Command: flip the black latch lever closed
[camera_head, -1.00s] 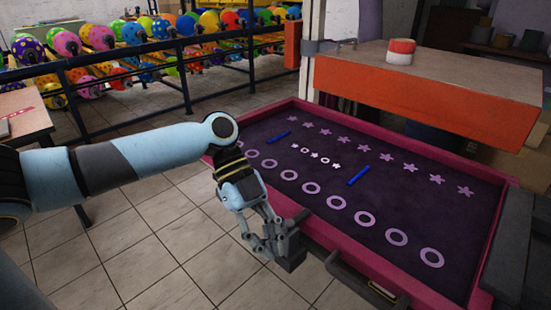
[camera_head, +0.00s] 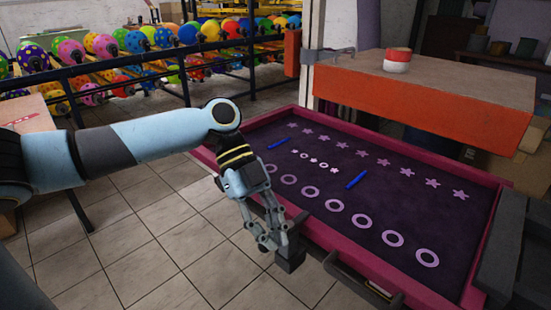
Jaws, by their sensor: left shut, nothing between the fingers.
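My left gripper (camera_head: 276,238) is shut, its fingertips down at the front left edge of the pink-framed printing tray (camera_head: 436,282). A dark block-like piece (camera_head: 291,254) is right at the fingertips; it may be the black latch lever, but I cannot tell for sure. A dark bar handle (camera_head: 352,282) runs along the tray's front side, to the right of the gripper. The tray's dark purple bed (camera_head: 310,215) shows rows of light stars and rings. My right gripper is not in view.
An orange-fronted block (camera_head: 420,103) overhangs the tray's back, with a red and white roll (camera_head: 397,60) on top. A railing and racks of colourful balloons (camera_head: 150,40) stand at the back left. Tiled floor (camera_head: 150,240) is open at the left.

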